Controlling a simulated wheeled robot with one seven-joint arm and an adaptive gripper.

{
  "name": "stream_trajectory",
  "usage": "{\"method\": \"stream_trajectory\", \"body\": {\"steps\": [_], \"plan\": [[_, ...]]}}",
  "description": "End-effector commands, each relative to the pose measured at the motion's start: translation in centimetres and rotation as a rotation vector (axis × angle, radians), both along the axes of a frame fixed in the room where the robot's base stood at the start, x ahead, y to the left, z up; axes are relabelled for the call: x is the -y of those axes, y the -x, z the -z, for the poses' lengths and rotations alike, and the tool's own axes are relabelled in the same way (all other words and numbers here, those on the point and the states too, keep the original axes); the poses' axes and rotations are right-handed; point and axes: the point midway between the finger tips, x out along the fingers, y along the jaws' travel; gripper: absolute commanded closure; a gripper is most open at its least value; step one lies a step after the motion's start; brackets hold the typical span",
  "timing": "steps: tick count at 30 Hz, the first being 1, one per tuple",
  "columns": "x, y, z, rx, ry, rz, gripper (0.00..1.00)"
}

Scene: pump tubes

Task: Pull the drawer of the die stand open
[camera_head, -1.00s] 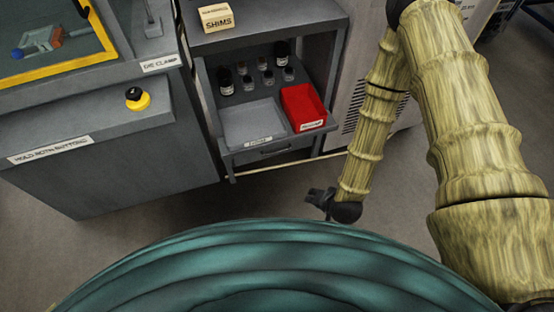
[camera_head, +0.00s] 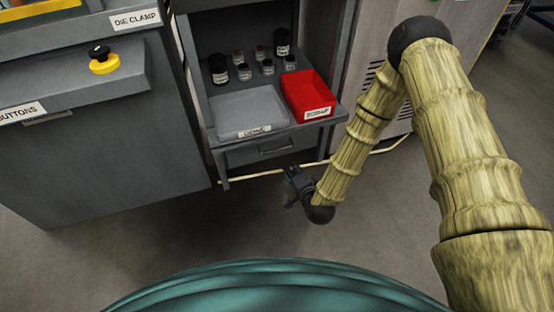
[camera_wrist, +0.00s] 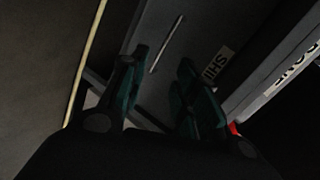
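The die stand (camera_head: 335,112) is a grey open-fronted cabinet in the upper middle of the head view. Its shut drawer (camera_head: 240,155) is below the shelf and has a thin bar handle (camera_head: 275,147). In the wrist view the handle (camera_wrist: 166,46) is a pale slanted bar on the dark drawer front. My gripper (camera_head: 292,187) is low in front of the stand, a little below and right of the handle. In the wrist view its two green-padded fingers (camera_wrist: 160,80) are apart, with nothing between them. The handle lies beyond the fingertips, apart from them.
On the shelf are a grey tray (camera_head: 212,112), a red bin (camera_head: 296,90) and several small dark bottles (camera_head: 282,42). A pale cable (camera_head: 262,174) runs along the stand's foot. The floor in front is clear.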

Motion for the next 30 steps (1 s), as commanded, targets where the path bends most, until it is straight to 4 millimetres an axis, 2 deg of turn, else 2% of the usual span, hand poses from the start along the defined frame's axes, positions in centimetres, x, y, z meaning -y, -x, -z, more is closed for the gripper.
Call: {"method": "stream_trajectory", "body": {"steps": [1,6,12,20,30], "plan": [[-0.3,-0.8,1.9,0.020,-0.032,0.015,0.69],[-1.0,-3.1,3.3,0.081,-0.138,0.057,0.69],[-1.6,-4.7,3.9,0.127,-0.221,0.085,0.69],[-1.9,-5.9,4.0,0.144,-0.248,0.094,0.69],[-3.5,-10.6,5.1,0.146,-0.247,0.092,0.69]]}}
